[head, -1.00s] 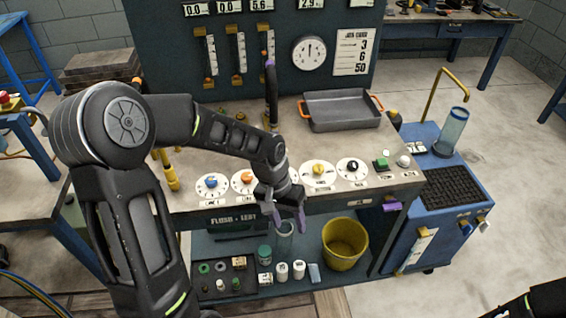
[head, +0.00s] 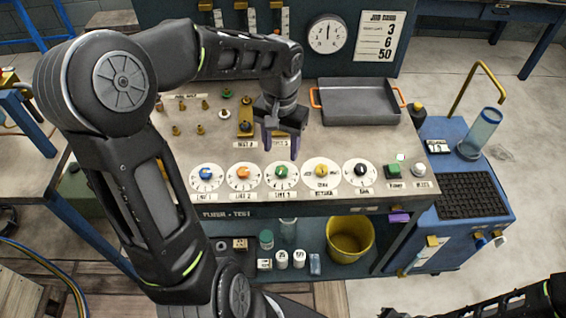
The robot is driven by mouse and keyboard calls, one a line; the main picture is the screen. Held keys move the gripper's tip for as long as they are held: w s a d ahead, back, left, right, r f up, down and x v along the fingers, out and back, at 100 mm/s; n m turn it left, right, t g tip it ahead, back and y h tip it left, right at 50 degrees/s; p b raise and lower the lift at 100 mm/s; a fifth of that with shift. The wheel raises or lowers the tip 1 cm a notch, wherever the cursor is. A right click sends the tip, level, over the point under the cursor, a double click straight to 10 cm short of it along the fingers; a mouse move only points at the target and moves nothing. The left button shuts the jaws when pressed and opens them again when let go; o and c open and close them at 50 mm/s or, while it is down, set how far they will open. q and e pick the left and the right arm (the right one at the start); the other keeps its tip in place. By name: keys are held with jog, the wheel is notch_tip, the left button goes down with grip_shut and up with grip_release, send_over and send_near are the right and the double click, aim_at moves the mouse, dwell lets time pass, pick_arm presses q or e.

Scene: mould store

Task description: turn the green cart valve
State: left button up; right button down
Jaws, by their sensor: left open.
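A green knob (head: 281,171) sits on a round white dial in the row of dials along the bench's front edge. No green valve can be made out on the blue cart (head: 440,215) at the right. My left gripper (head: 281,146) has purple fingers, points down and is open and empty. In the picture it is just above the green dial, apart from the knob; its height is hard to judge. My right arm shows at the bottom right, with its gripper out of view.
Blue (head: 206,172), orange (head: 243,172), yellow (head: 321,170) and black (head: 361,169) knobs flank the green one. A green button (head: 394,170) is farther right. A grey tray (head: 358,103) stands behind. A yellow bucket (head: 350,240) is on the shelf below.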

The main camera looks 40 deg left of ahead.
aim_at(281, 170)
pick_arm(q)
jog(key=shift+w+f+p, duration=0.1)
jog(key=shift+f+p, duration=0.3)
jog(key=shift+f, duration=3.55)
jog(key=shift+c, duration=0.3)
grip_shut()
